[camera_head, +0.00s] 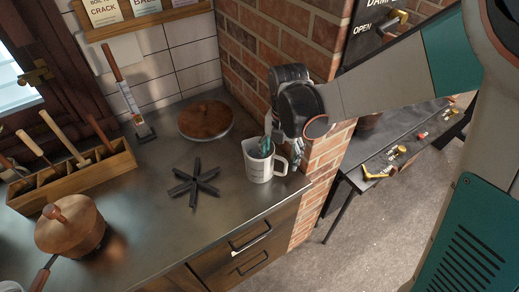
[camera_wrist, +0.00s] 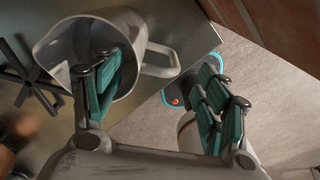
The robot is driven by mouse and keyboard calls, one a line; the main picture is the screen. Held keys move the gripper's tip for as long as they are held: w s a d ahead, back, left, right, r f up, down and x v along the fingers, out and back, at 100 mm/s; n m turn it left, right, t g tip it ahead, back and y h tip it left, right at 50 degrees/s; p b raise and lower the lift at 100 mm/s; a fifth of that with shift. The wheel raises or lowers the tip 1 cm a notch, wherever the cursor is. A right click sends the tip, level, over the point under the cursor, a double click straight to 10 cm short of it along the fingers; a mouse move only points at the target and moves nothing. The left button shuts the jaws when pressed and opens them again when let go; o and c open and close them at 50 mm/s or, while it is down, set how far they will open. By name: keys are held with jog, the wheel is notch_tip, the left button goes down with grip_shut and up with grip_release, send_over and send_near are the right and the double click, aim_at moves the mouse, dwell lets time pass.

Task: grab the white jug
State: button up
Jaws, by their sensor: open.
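The white jug (camera_head: 258,168) stands upright on the counter near its right front corner, with its handle to the right. In the wrist view the jug (camera_wrist: 62,44) shows its open mouth, and its handle points right. My gripper (camera_wrist: 160,72) is open and empty, reaching down from above. In the wrist view the left finger overlaps the jug's mouth and the right finger is beyond the handle, so the handle shows between them. In the head view a teal finger shows at the rim. I cannot tell whether it touches the jug.
A black star-shaped trivet (camera_head: 195,184) lies left of the jug. A round wooden lid (camera_head: 205,120) is behind it. A brick wall (camera_head: 255,55) rises close behind my gripper. The counter (camera_head: 150,205) ends just right of the jug, with floor beyond. A wooden tool box (camera_head: 75,185) stands far left.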

aim_at(279, 173)
jog(key=f+b, duration=0.1)
jog(key=f, duration=0.2)
jog(key=f+b, duration=0.1)
jog(key=f, duration=0.3)
jog(key=shift+w+a+f+b, duration=0.1)
jog(key=shift+w+f+b, duration=0.1)
jog(key=shift+f+b, duration=0.15)
jog(key=shift+r, duration=0.15)
grip_shut()
